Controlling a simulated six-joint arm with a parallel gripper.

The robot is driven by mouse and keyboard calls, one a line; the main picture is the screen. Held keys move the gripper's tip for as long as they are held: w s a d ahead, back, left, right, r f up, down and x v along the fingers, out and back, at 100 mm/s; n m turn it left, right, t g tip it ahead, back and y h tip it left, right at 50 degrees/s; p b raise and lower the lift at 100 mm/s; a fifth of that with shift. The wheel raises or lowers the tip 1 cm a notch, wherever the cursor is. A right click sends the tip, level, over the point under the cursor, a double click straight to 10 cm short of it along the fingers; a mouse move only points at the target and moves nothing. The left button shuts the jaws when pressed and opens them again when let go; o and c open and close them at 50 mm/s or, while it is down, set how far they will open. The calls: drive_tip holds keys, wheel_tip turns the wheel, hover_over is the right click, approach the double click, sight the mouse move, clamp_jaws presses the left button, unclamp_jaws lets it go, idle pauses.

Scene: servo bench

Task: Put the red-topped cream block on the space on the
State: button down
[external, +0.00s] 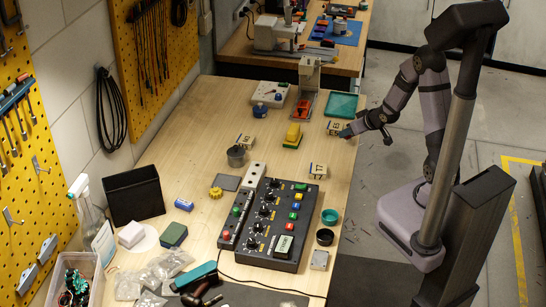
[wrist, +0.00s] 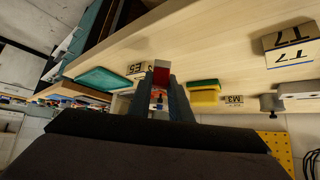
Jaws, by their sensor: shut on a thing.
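My gripper (external: 348,132) is above the right edge of the bench, beside the block marked E5 (external: 335,128). In the wrist view its two fingers (wrist: 161,84) are shut on a small block with a red face and a pale end, the red-topped cream block (wrist: 161,75). I cannot make out this block in the external view. The block marked T7 (external: 318,170) stands nearer the front, and the block marked M3 (external: 245,141) farther left. All three marked blocks also show in the wrist view: E5 (wrist: 137,69), T7 (wrist: 291,46) and M3 (wrist: 234,100).
A teal tray (external: 341,105) lies behind E5, and a yellow-green sponge (external: 292,136) lies to its left. A red-based stand (external: 305,105) rises at the back. A dark control panel (external: 279,226) fills the front middle. Bare wood lies between the sponge and T7.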

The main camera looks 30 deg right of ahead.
drive_tip(key=d+p, duration=0.2)
drive_tip(key=s+d+p, duration=0.1)
drive_tip(key=shift+s+r, duration=0.1)
drive_tip(key=shift+r, duration=0.15)
drive_tip(key=shift+w+a+r+p, duration=0.15)
drive_tip(key=shift+w+r+p, duration=0.1)
drive_tip(key=shift+w+p, duration=0.25)
drive_tip(key=w+a+r+n+g+y, duration=0.1)
drive_tip(key=w+a+r+n+y, duration=0.1)
drive_tip(key=a+n+y, duration=0.1)
drive_tip(key=w+a+r+n+g+y+p, duration=0.1)
drive_tip(key=w+a+r+n+y, duration=0.1)
drive_tip(key=a+n, duration=0.3)
drive_tip(key=shift+w+a+r+g+y, duration=0.3)
drive_tip(key=shift+w+a+r+y, duration=0.15)
drive_tip(key=shift+r, duration=0.2)
